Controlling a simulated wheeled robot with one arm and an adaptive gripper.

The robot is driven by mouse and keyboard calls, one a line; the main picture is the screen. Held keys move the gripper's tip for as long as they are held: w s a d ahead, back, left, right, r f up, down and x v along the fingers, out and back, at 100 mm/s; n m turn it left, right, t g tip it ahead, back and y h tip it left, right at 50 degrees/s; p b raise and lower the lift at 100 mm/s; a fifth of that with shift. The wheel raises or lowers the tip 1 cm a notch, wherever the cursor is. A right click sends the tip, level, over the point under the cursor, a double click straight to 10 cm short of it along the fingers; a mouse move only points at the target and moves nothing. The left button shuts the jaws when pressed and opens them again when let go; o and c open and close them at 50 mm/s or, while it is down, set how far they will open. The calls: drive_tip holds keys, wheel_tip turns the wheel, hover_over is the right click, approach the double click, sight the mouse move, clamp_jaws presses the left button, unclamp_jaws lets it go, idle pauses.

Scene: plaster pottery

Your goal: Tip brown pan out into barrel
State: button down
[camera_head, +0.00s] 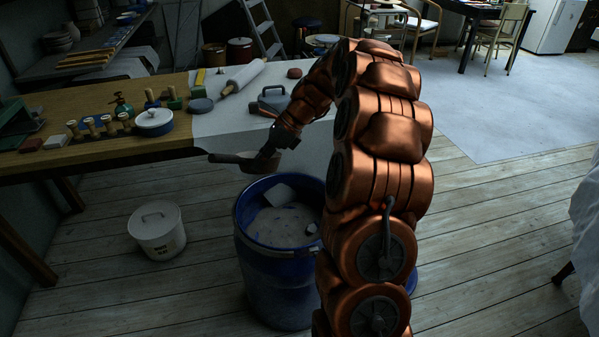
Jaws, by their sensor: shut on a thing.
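The brown pan (233,158) is off the table, in the air above the back left side of the blue barrel (244,237). It looks roughly level, and its inside cannot be made out clearly. My gripper (264,160) is at the pan's right side, shut on it; the fingertips are small and dark. The barrel stands open on the floor with pale grey material and a few lighter pieces inside. My copper arm covers part of the barrel's right side.
A white lidded bucket (160,238) stands on the floor left of the barrel. Floorboards in front are clear.

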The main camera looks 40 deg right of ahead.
drive_tip(key=s+d+f+n+y+b, duration=0.1)
drive_tip(key=s+d+f+n+b, duration=0.3)
drive_tip(key=d+n, duration=0.3)
drive_tip(key=shift+s+d+n+t, duration=0.3)
drive_tip(key=shift+d, duration=0.9)
drive_tip(key=shift+r, duration=0.1)
